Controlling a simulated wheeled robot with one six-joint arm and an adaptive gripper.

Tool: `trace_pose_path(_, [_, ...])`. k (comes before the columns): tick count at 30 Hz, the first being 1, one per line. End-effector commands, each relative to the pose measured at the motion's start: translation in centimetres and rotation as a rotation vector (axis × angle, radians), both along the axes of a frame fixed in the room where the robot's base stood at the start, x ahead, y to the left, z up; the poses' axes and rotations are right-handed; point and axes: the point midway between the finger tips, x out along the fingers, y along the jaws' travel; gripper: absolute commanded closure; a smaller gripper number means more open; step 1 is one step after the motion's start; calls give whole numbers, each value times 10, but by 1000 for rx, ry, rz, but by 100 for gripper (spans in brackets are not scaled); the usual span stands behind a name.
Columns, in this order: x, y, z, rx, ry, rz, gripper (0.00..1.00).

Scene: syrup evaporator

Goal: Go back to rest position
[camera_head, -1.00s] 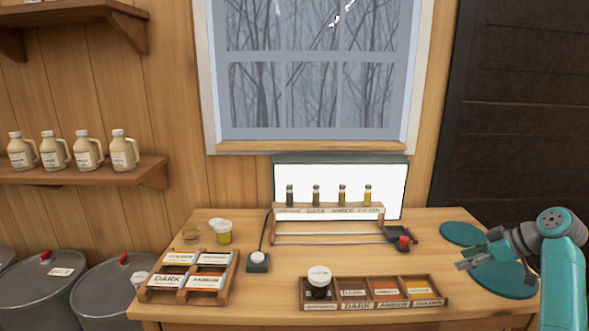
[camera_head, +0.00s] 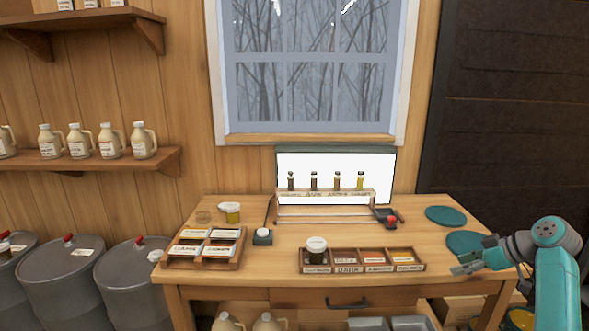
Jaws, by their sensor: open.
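My gripper (camera_head: 462,265) is at the right end of the wooden table (camera_head: 300,288), near its right front edge. Its fingers point left and are open, with nothing between them. It is right of the compartment tray (camera_head: 334,270) and apart from it. A dark jar with a white lid (camera_head: 317,250) stands in the tray's leftmost compartment. Two teal round mats (camera_head: 446,216) lie on the table's right side, one partly behind my gripper.
A rack with several sample bottles (camera_head: 325,195) stands before a bright panel (camera_head: 385,170). Grey drums (camera_head: 65,282) stand left of the table. The table has a drawer handle (camera_head: 347,303).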

Motion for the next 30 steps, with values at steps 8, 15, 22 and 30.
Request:
trace_pose_path(8, [-2,15,-42,13,5,-58,45])
trace_pose_path(15, [-9,39,-99,28,10,-143,45])
trace_pose_path(22, [-36,78,-185,45,12,-277,45])
trace_pose_path(30, [-93,124,-270,53,-5,-432,45])
